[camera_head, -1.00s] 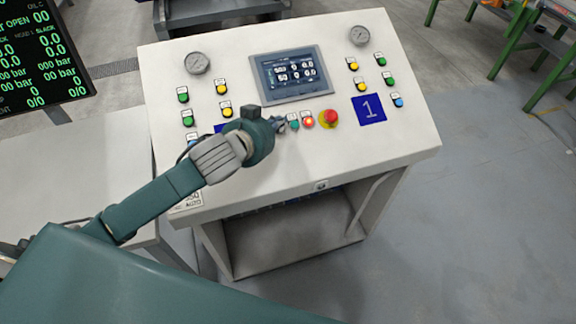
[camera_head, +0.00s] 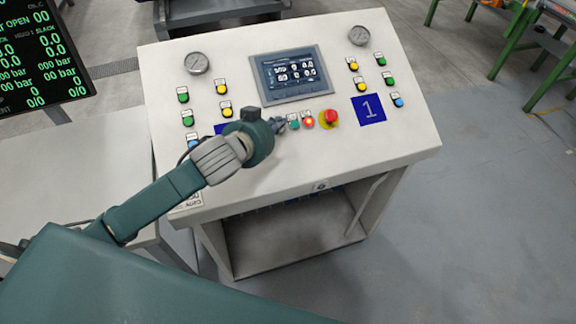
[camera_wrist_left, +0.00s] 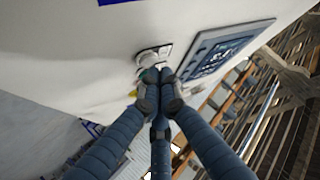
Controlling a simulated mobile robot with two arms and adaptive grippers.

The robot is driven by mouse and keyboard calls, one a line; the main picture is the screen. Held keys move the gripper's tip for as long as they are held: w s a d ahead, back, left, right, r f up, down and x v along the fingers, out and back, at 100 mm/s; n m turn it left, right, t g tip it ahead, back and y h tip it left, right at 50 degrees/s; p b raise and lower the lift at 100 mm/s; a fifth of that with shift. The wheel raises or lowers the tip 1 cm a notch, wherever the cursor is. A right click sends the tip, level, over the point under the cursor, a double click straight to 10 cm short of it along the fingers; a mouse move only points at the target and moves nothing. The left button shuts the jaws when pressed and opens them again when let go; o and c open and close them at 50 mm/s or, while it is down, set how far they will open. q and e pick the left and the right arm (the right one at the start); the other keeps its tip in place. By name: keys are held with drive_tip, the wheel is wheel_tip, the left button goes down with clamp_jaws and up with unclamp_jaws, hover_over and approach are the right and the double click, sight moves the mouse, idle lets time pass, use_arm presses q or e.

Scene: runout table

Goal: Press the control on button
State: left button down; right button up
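The white control panel (camera_head: 240,180) holds a green button (camera_head: 294,125) and a lit red button (camera_head: 309,122) side by side, left of a red mushroom stop on a yellow base (camera_head: 331,118). Which button is control on cannot be read. My left gripper (camera_head: 280,125) is just left of the green button, its tips close to it. In the left wrist view, the fingers (camera_wrist_left: 160,76) are drawn together with nothing between them. They partly cover a button with a pale plate (camera_wrist_left: 150,56); contact cannot be told. My right gripper is out of view.
A screen (camera_head: 290,74) sits above the buttons; it also shows in the left wrist view (camera_wrist_left: 222,52). Several yellow, green and blue buttons flank it, with gauges (camera_head: 197,63) (camera_head: 359,35) at the top. A blue plate marked 1 (camera_head: 369,109) is at right. Floor right of the panel is clear.

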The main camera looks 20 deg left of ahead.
use_arm(q)
drive_tip(key=shift+w+a+f, duration=0.1)
drive_tip(key=shift+w+f, duration=0.05)
drive_tip(key=shift+f, duration=0.25)
idle(0.4)
drive_tip(key=shift+r, duration=0.1)
drive_tip(key=shift+s+d+r+p, duration=0.2)
drive_tip(key=shift+s+r+p, duration=0.15)
drive_tip(key=shift+r+p, duration=0.5)
drive_tip(key=shift+f, duration=0.15)
drive_tip(key=shift+r+p, duration=0.4)
drive_tip(key=shift+p, duration=0.2)
drive_tip(key=r+p, duration=0.1)
drive_tip(key=p, duration=0.1)
drive_tip(key=s+d+r+p, duration=0.1)
drive_tip(key=r, duration=0.1)
drive_tip(key=s+r+p, duration=0.1)
drive_tip(key=p, duration=0.1)
drive_tip(key=shift+d+r+p, duration=0.2)
drive_tip(key=shift+r+p, duration=0.15)
